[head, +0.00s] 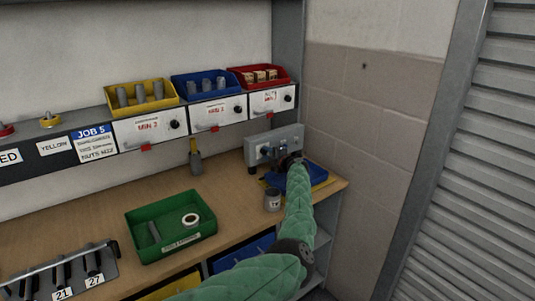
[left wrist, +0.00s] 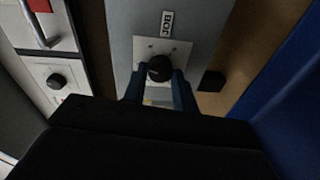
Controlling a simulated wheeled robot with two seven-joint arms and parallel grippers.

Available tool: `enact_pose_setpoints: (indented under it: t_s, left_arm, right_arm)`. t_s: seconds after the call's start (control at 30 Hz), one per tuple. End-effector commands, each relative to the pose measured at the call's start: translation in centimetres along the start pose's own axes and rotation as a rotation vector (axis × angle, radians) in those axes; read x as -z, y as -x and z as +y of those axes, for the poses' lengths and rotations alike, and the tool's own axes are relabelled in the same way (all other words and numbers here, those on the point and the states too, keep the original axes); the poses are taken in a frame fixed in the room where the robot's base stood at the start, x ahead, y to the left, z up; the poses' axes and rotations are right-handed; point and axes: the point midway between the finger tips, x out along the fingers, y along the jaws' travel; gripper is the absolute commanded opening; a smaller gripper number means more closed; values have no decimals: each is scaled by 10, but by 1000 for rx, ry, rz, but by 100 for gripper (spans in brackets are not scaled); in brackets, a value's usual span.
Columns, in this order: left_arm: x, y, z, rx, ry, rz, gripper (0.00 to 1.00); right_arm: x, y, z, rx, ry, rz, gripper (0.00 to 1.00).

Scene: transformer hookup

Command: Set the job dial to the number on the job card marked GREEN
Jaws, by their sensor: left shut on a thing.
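The job dial is a black knob (left wrist: 160,68) on a pale plate under a label reading JOB in the left wrist view. It belongs to the grey box (head: 262,148) at the back right of the bench. My left gripper (head: 289,160) reaches the box front, and its blue fingers (left wrist: 160,88) are shut on the knob, one on each side. The knob's pointer and any numbers around it are too dark or covered to read. A job card (head: 93,139) reading JOB 5 hangs on the rail beside a YELLOW label (head: 54,146). I see no label reading GREEN. My right gripper is not in view.
Yellow, blue and red bins (head: 141,104) stand on the shelf above white drawers (head: 150,128). A green tray (head: 170,239) and a can (head: 272,201) sit on the bench.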

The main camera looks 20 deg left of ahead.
Motion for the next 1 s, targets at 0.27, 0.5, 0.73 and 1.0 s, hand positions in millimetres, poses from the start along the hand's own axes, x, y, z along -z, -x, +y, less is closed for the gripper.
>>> enact_pose_setpoints:
  t_s: [0.27, 0.5, 0.73, 1.0]
  left_arm:
    - [-1, 0, 1, -14, -260, 14, 5]
    - [-2, 0, 1, -27, -487, 27, 5]
    - [-2, 1, 0, -38, -704, 40, 5]
    - [-2, 1, -1, -51, -961, 56, 5]
  right_arm:
    - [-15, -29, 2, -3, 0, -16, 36]
    - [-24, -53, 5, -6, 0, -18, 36]
    - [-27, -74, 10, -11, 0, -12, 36]
    - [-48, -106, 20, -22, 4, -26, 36]
